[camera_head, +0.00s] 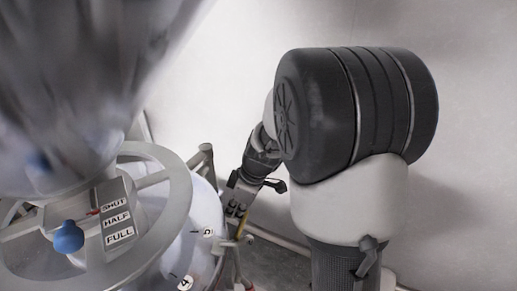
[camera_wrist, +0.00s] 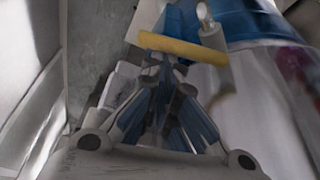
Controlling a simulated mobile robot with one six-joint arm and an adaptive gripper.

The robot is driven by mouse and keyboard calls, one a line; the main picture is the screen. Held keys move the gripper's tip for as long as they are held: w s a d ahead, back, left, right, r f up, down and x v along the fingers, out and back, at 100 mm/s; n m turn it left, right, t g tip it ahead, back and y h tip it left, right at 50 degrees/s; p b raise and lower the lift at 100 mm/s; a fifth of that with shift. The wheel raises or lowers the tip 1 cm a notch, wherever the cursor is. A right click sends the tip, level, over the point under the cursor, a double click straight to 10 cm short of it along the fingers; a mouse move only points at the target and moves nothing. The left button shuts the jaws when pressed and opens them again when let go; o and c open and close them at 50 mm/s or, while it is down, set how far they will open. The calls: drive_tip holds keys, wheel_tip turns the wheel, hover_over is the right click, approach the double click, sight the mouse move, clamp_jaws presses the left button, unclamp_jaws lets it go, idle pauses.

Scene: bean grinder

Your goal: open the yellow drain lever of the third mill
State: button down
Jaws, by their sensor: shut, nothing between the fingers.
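The yellow drain lever (camera_wrist: 183,47) is a short flat bar, slightly tilted, near the top middle of the wrist view. A light metal fitting (camera_wrist: 212,40) joins its right end. My gripper (camera_wrist: 172,70) is shut and empty, with its fingertips at the lever's lower edge; I cannot tell whether they touch. In the head view a small piece of yellow (camera_head: 240,229) shows just below my gripper (camera_head: 236,210), at the right side of the mill (camera_head: 203,215). Most of the lever is hidden there.
A large metal hopper (camera_head: 85,75) fills the upper left. A round metal frame (camera_head: 180,205) surrounds the mill top, with a blue knob (camera_head: 68,237) beside SHUT, HALF and FULL labels (camera_head: 118,219). A pale wall (camera_head: 240,60) stands behind. A rail (camera_head: 275,240) runs low by the wall.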

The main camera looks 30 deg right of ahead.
sight(244, 215)
drive_tip(key=m, duration=0.1)
drive_tip(key=d+m+b, duration=0.1)
drive_tip(key=m, duration=0.1)
drive_tip(key=shift+s+d+f+t+h, duration=0.1)
drive_tip(key=shift+s+d+t+h, duration=0.15)
drive_tip(key=shift+s+t+h, duration=0.05)
drive_tip(key=m, duration=0.1)
drive_tip(key=s+d+m, duration=0.1)
drive_tip(key=shift+m+h, duration=0.3)
drive_tip(key=shift+h, duration=0.1)
drive_tip(key=s+m, duration=0.1)
drive_tip(key=d+m+h, duration=0.1)
drive_tip(key=m, duration=0.1)
drive_tip(key=shift+s+d+t, duration=0.1)
drive_tip(key=shift+s+t, duration=0.2)
drive_tip(key=shift+s, duration=0.25)
